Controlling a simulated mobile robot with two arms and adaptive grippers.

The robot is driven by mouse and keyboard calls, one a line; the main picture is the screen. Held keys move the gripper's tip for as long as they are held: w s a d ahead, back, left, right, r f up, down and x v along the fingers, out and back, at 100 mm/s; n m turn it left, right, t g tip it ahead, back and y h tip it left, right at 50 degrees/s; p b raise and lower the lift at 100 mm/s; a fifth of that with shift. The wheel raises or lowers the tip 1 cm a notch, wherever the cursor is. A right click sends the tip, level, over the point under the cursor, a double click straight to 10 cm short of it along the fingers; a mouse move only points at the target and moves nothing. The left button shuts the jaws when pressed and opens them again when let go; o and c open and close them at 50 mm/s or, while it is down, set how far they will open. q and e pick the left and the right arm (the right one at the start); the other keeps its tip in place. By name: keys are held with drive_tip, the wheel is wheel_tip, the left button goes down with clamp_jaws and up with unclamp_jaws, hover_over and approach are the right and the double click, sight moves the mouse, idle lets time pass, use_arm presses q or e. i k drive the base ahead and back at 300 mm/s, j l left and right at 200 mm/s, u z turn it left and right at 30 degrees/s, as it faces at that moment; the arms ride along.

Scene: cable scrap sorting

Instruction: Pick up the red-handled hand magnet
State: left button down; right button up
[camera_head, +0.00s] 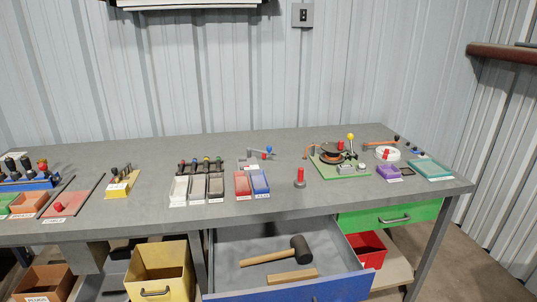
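The red-handled hand magnet (300,176) appears to be the small upright piece with a red grip on a dark grey round base. It stands on the grey workbench (245,218), right of the red and blue trays and left of the green board. Nothing touches it. Neither of my grippers is in view.
A red tray (242,184) and a blue tray (260,182) sit left of it. A green board (325,173) with a coil and yellow-knobbed lever is to its right. Below, an open drawer (226,270) holds a mallet (275,254). The bench front near the magnet is clear.

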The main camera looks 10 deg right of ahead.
sight(300, 183)
drive_tip(key=i+j+z, duration=0.2)
drive_tip(key=i+j, duration=0.5)
